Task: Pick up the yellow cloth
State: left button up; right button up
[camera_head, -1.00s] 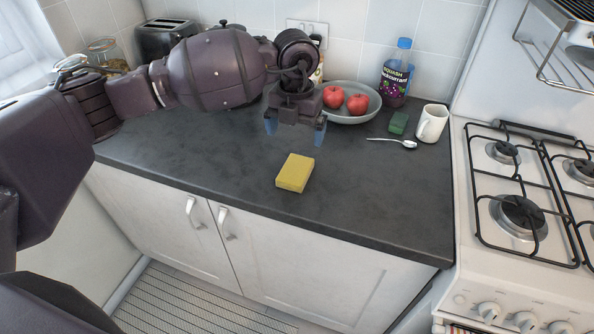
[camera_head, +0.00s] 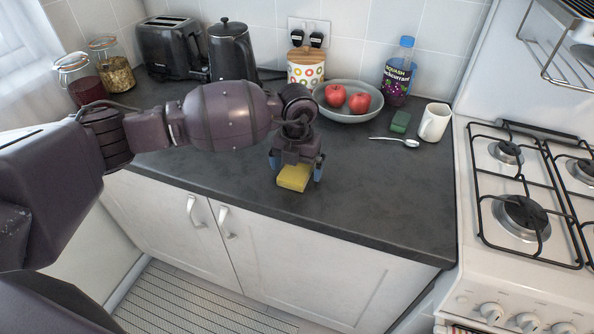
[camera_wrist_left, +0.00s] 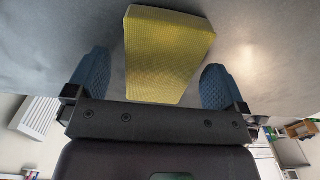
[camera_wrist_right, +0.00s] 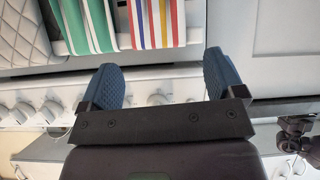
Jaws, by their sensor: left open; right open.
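The yellow cloth (camera_head: 293,178) is a thick, sponge-like yellow block lying on the dark counter near its front edge. My left gripper (camera_head: 297,176) is over it, pointing down, and hides its back part in the head view. In the left wrist view the cloth (camera_wrist_left: 165,55) lies between the two blue fingers of the open left gripper (camera_wrist_left: 157,85), with a gap on each side. My right gripper (camera_wrist_right: 164,85) is open and empty in the right wrist view, facing the oven front. It does not show in the head view.
A grey bowl (camera_head: 348,115) with red apples, a spoon (camera_head: 396,141), a green sponge (camera_head: 400,121), a white mug (camera_head: 434,122) and a bottle (camera_head: 398,75) stand behind and right. The stove (camera_head: 520,200) is at the right. Striped towels (camera_wrist_right: 160,20) hang before my right gripper.

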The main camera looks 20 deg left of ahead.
aim_at(297, 168)
pick_arm(q)
jog(key=c, duration=1)
jog(key=shift+r, duration=0.5)
notch_tip(297, 168, up, 19)
jog(key=shift+p, duration=0.4)
pick_arm(e)
jog(key=shift+r, duration=0.55)
jog(key=shift+w, duration=0.15)
